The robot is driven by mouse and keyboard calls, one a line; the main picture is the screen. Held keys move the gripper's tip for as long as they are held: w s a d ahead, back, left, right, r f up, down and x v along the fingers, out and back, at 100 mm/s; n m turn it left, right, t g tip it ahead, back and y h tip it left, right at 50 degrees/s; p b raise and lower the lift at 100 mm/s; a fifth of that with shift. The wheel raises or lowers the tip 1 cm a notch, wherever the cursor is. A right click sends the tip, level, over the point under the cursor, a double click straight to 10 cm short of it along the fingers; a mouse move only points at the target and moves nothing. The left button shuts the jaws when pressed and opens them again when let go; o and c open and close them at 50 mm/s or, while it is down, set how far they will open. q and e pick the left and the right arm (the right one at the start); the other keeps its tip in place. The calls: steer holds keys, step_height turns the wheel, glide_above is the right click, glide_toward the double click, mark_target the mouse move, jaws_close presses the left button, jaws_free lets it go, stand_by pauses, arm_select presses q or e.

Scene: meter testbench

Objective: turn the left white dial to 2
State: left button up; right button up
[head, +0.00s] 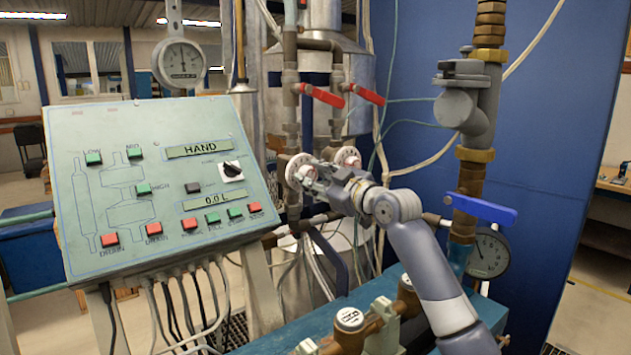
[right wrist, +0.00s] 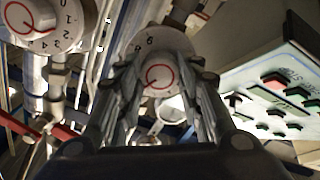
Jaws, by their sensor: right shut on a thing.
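The left white dial (head: 299,169) sits on the pipework just right of the control panel. My right gripper (head: 312,176) reaches it from the right and is shut on it. In the right wrist view, the left dial (right wrist: 158,66) lies between the two fingers of my right gripper (right wrist: 160,88). Its face has a red circular mark, and an 8 and a 9 show near its upper left rim. Most of its other numbers are hidden by the fingers. My left gripper is not in view.
A second white dial (head: 347,157) is close on the right; it also shows in the right wrist view (right wrist: 30,24). Red valve levers (head: 322,96) are above the dials. The slanted control panel (head: 150,215) stands at left. A blue lever (head: 482,209) is at right.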

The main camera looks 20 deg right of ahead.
steer(key=n, duration=0.3)
steer(key=shift+p, duration=0.3)
steer(key=shift+r+n+p, duration=0.1)
steer(key=shift+n+p, duration=0.25)
steer(key=shift+n, duration=0.55)
steer(key=n+p, duration=0.2)
steer(key=n, duration=0.1)
steer(key=shift+r+n, duration=0.1)
steer(key=shift+n, duration=0.2)
steer(key=n+p, duration=0.9)
steer(key=shift+n, duration=0.3)
steer(key=shift+f+n+p, duration=0.25)
steer(key=shift+n+p, duration=0.45)
steer(key=shift+n, duration=0.4)
steer(key=o, duration=1.1)
steer(key=shift+c, duration=0.2)
